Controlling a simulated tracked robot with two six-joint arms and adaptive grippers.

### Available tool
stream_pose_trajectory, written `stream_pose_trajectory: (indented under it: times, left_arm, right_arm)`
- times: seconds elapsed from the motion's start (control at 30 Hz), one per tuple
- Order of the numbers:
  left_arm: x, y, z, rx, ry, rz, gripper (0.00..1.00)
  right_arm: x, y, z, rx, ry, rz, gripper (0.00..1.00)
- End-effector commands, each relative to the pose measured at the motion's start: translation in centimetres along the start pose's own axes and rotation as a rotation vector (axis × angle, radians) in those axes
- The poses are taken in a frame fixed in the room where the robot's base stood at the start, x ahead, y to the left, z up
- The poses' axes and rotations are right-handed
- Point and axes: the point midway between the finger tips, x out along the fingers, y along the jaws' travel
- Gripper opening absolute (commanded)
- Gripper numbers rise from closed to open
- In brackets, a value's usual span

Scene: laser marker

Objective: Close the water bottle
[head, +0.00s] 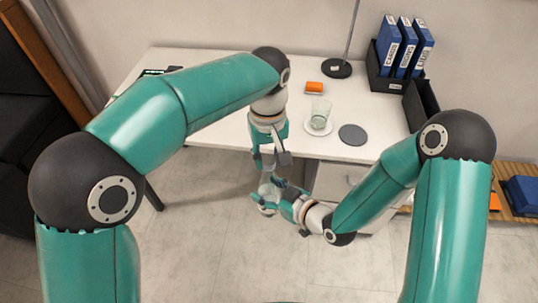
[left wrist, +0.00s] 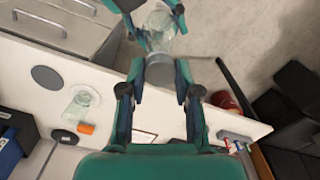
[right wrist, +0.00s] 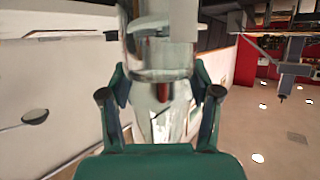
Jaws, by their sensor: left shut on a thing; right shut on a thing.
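The clear water bottle (head: 266,190) is held in the air in front of the table. My right gripper (head: 270,193) is shut around its body, which also shows between the fingers in the right wrist view (right wrist: 168,115). My left gripper (head: 270,160) is above it, pointing down. In the left wrist view, its fingers are shut on a grey cap (left wrist: 160,71), in line with the bottle (left wrist: 160,30) and right at its neck end. I cannot tell whether the cap touches or is seated on the neck.
On the white table (head: 215,135), a glass (head: 320,113) stands on a white coaster, beside a dark round coaster (head: 352,134) and an orange item (head: 315,87). Blue binders (head: 405,47) stand in a black holder at the back right. Drawers (head: 340,176) are under the table's right side.

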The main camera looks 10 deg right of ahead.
Motion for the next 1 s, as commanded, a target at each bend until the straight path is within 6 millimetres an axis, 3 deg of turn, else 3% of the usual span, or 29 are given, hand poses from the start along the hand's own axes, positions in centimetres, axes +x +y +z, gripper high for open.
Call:
stream_pose_trajectory:
  times: [0.13, 0.27, 0.8, 0.93, 0.97, 1.0]
  left_arm:
    - [-0.02, -0.02, 0.0, 0.034, 0.0, -0.001, 0.0]
    - [0.0, -0.02, -0.01, 0.201, 0.0, -0.001, 0.0]
    - [0.08, -0.06, -0.08, 1.347, 0.0, -0.001, 0.0]
    - [0.07, -0.08, -0.09, 1.331, 0.0, -0.002, 0.0]
    - [0.07, -0.08, -0.1, 1.331, 0.0, -0.002, 0.33]
    - [0.07, -0.08, -0.1, 1.33, 0.0, -0.002, 0.4]
  right_arm:
    - [0.0, 0.06, -0.14, -0.001, 0.004, 0.001, 0.0]
    - [0.0, 0.06, -0.14, -0.001, 0.004, 0.001, 0.0]
    - [-0.01, 0.08, -0.14, 0.0, 0.004, 0.002, 0.0]
    - [-0.02, 0.08, -0.14, 0.0, 0.004, 0.002, 0.0]
    - [-0.02, 0.08, -0.13, 0.0, 0.004, 0.002, 0.0]
    - [-0.02, 0.08, -0.13, 0.0, 0.004, 0.002, 0.0]
